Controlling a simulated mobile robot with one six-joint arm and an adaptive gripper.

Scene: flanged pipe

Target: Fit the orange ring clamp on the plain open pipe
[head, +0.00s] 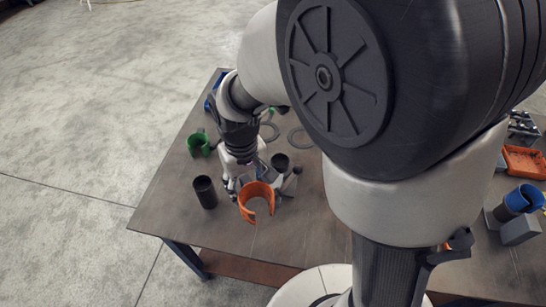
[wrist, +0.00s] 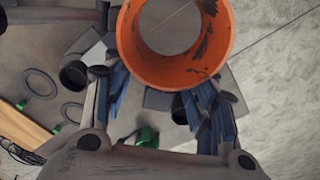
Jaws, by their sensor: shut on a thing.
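The orange ring clamp (head: 257,207) is a C-shaped band with one gap. My gripper (head: 241,183) is shut on it and holds it over the table near the front edge. In the wrist view the clamp (wrist: 175,73) sits between the fingertips of my gripper (wrist: 160,88), and floor shows through its opening. A plain dark pipe (head: 205,192) stands upright just left of my gripper, apart from the clamp. In the wrist view a dark pipe (wrist: 180,110) is partly hidden by the clamp and right finger.
Another dark pipe (head: 280,161) stands right of my gripper, near grey blocks. A green clamp (head: 199,144) is behind the plain pipe. Flat rings (head: 300,137) lie farther back. A blue clamp (head: 521,199) and an orange tray (head: 523,162) are far right. The left front table corner is clear.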

